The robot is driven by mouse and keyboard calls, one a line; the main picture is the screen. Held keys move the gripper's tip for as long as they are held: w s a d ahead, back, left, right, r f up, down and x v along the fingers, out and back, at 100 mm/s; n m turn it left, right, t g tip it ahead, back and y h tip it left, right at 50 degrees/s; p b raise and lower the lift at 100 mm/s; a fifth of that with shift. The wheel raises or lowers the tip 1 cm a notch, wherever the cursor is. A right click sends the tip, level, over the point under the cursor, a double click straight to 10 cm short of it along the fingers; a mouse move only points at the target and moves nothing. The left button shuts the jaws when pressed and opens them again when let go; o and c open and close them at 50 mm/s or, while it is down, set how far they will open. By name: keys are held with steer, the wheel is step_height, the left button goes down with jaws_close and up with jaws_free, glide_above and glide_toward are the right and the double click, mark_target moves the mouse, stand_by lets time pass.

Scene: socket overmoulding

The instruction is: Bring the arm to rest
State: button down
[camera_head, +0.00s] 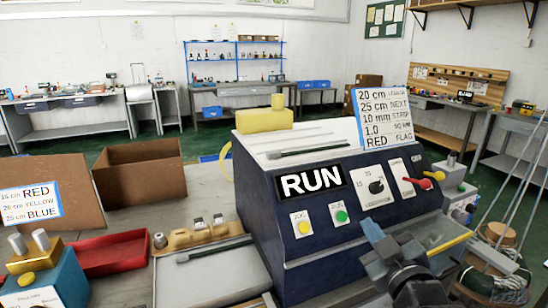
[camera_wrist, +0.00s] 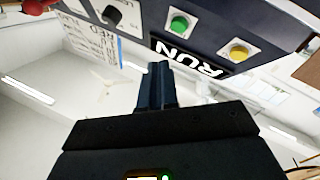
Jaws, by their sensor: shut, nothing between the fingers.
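My gripper (camera_head: 375,232) shows at the lower right of the head view, in front of the dark blue machine (camera_head: 262,215). In the wrist view its two blue fingers (camera_wrist: 157,72) lie together with nothing between them. The fingers point toward the machine's front panel, which appears upside down at the top of that view. The panel carries the RUN sign (camera_head: 310,181), a green button (camera_head: 341,215) and a yellow button (camera_head: 304,227). I cannot tell how far the fingertips are from the panel.
A red tray (camera_head: 110,254), an open cardboard box (camera_head: 140,172) and a teal device (camera_head: 50,285) stand at the left. A tan fixture (camera_head: 200,236) sits left of the machine. A red-handled lever (camera_head: 433,175) and a spool with wires (camera_head: 500,236) are at the right.

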steer(key=s+f+m+g, duration=0.1)
steer(key=s+f, duration=0.3)
steer(key=s, duration=0.4)
steer(key=s+d+f+m+h, duration=0.1)
steer(key=s+f, duration=0.2)
steer(key=s, duration=0.5)
steer(key=s+f+m+g, duration=0.1)
steer(key=s+f, duration=0.3)
steer(key=s, duration=0.3)
steer(key=s+r+m, duration=0.2)
steer(key=s, duration=0.9)
steer(key=s+a+r+m+g, duration=0.1)
steer(key=s+r, duration=0.1)
steer(key=s, duration=0.9)
steer(key=shift+s+a+r+m, duration=0.2)
steer(key=shift+a+r+m, duration=0.1)
steer(key=shift+r+m, duration=0.1)
